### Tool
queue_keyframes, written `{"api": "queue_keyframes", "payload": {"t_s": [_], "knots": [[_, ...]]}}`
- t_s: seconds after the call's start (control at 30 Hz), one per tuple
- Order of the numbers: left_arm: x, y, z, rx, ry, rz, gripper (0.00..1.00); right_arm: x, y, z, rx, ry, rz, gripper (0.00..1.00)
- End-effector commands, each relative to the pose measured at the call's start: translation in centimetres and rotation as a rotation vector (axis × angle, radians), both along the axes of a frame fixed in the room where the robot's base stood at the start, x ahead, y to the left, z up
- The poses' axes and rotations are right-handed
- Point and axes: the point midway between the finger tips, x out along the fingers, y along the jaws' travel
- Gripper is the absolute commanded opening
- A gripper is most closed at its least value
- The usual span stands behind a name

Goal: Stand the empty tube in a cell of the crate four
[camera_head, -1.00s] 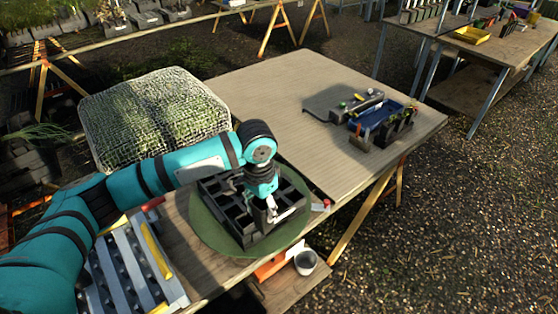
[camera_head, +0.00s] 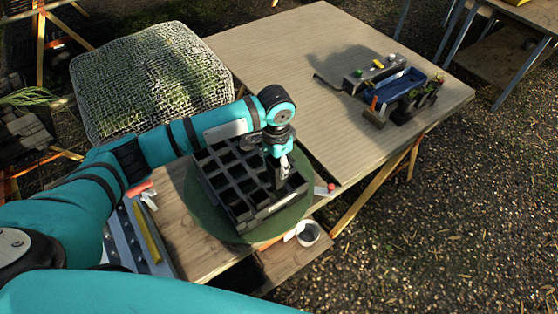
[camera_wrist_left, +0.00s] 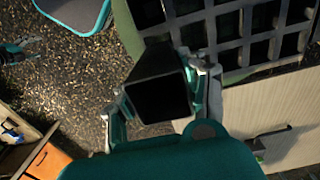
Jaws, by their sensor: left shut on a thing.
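My left gripper (camera_head: 281,170) is over the right part of a black crate (camera_head: 264,212) with a grid of square cells. It is shut on the empty tube, a black, square, tapered one. In the left wrist view the tube (camera_wrist_left: 160,98) sits between the two fingers, its open mouth facing the camera and dark inside. There the crate (camera_wrist_left: 228,52) lies beyond and to the right of the tube. The visible cells look empty. I cannot tell whether the tube's lower end is inside a cell.
The crate stands on a round green mat (camera_head: 200,213) on the wooden table. A mesh-covered plant block (camera_head: 140,75) stands behind my left arm. A blue tray (camera_head: 390,88) and small tools lie at the far right. The table's middle (camera_head: 300,60) is clear.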

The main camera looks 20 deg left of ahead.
Motion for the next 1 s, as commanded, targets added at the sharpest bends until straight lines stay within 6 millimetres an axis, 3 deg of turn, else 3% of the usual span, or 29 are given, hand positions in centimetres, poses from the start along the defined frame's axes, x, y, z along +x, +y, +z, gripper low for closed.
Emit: {"api": "queue_keyframes", "payload": {"t_s": [0.1,0.2,0.5,0.63,1.0], "knots": [[0.0,0.0,-0.3,0.0,-0.001,0.001,0.29,-1.5,0.2,-0.5,0.001,0.021,0.002,0.72],[0.0,0.0,-0.7,0.0,-0.001,0.001,0.29,-1.6,0.2,-0.9,0.001,0.022,0.003,0.72],[0.0,0.0,-2.0,0.0,-0.001,0.001,0.29,1.0,0.1,-2.6,0.003,-0.019,0.003,0.72],[0.0,0.0,-2.5,0.0,-0.002,0.001,0.29,1.3,-0.2,-3.4,0.0,-0.024,0.002,0.72],[-0.1,0.0,-2.5,0.001,0.001,0.001,0.29,0.0,-0.5,-2.2,-0.006,-0.002,0.0,0.72]]}}
